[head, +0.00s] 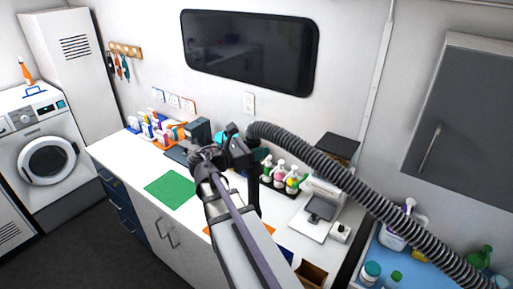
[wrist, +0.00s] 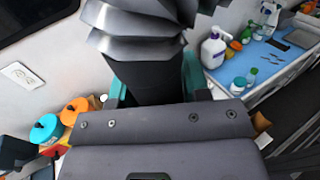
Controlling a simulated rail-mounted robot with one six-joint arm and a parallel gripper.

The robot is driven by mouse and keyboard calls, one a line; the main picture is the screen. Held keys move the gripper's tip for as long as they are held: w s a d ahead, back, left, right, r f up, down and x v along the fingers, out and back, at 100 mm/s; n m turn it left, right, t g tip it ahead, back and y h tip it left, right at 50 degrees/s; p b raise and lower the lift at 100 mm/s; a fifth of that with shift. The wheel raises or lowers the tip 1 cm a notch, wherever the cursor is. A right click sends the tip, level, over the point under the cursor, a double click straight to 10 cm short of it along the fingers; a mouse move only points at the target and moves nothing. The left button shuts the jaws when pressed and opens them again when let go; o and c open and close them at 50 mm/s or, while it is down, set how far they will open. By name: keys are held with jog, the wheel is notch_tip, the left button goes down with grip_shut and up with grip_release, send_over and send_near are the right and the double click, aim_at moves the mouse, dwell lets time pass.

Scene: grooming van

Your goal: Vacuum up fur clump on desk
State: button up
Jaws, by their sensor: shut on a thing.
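My gripper (head: 240,150) is above the white desk (head: 142,163), near its middle. It is shut on the ribbed grey vacuum hose (head: 340,178), at the hose's end. From there the hose runs down to the lower right corner of the head view. In the wrist view the hose (wrist: 140,45) rises between the teal fingers of my gripper (wrist: 153,85). A dark tube hangs below my gripper in the head view, beside my arm. I cannot make out a fur clump in either view. My arm hides part of the desk.
A green mat (head: 173,189) lies on the desk left of my arm. Several bottles (head: 282,174) stand in a dark tray to the right. A white device (head: 316,211) is right of them. Bottles and orange holders (head: 172,132) line the back left. A blue-topped surface (head: 392,262) is at lower right.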

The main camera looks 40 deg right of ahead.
aim_at(257, 163)
jog(key=shift+f+b, duration=2.85)
jog(key=shift+f, duration=0.15)
